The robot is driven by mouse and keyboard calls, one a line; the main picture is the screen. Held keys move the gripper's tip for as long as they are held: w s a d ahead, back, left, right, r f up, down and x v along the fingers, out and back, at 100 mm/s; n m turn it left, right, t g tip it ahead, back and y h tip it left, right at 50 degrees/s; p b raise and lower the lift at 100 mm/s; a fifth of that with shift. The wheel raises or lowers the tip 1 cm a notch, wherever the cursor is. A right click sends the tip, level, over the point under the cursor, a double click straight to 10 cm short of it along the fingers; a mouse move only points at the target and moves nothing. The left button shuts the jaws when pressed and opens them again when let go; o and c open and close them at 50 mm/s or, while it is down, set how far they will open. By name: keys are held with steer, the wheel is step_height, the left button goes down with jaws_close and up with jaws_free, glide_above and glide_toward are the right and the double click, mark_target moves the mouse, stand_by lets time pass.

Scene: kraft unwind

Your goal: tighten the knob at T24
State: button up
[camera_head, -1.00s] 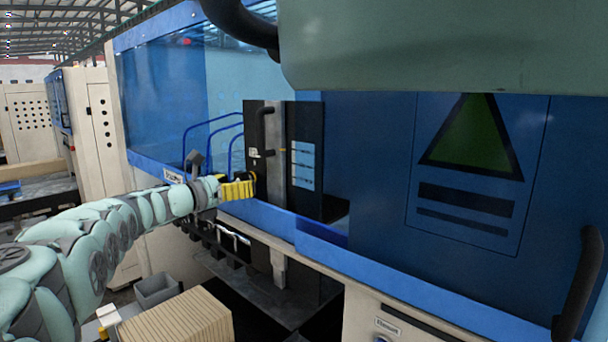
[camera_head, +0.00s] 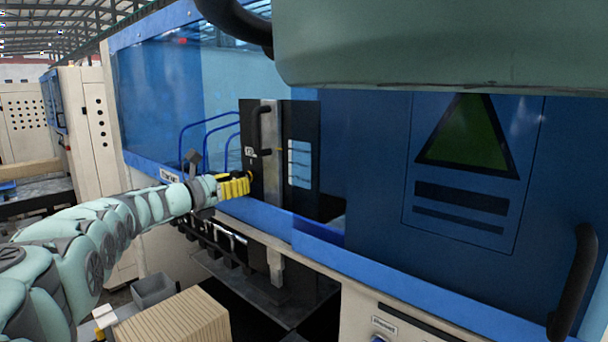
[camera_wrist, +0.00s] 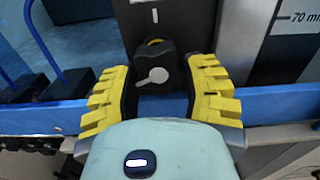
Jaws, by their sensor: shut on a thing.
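A black knob (camera_wrist: 153,68) with a pale grey pointer sits on the dark panel (camera_wrist: 178,20) in the wrist view. A bit of yellow shows behind its top. The pointer slants, with its round end to the right and its tip down to the left. I cannot read a T24 label.
A blue rail (camera_head: 262,213) runs just below my gripper. A large blue door (camera_head: 375,160) is at right. A wooden block (camera_head: 180,320) and grey bin (camera_head: 153,288) lie below.

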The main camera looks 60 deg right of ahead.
steer(key=m+b, duration=0.2)
steer(key=shift+w+f+b, duration=0.1)
steer(key=shift+f+b, duration=0.2)
steer(key=shift+r+m+b, duration=0.1)
steer(key=shift+m+b, duration=0.2)
steer(key=shift+b, duration=0.05)
steer(key=shift+r, duration=0.2)
steer(key=o, duration=1.3)
steer(key=shift+c, duration=0.2)
steer(key=shift+a, duration=0.1)
steer(key=w+a, duration=0.1)
steer(key=a, duration=1)
steer(key=shift+w+a, duration=0.15)
steer(key=shift+a, duration=0.25)
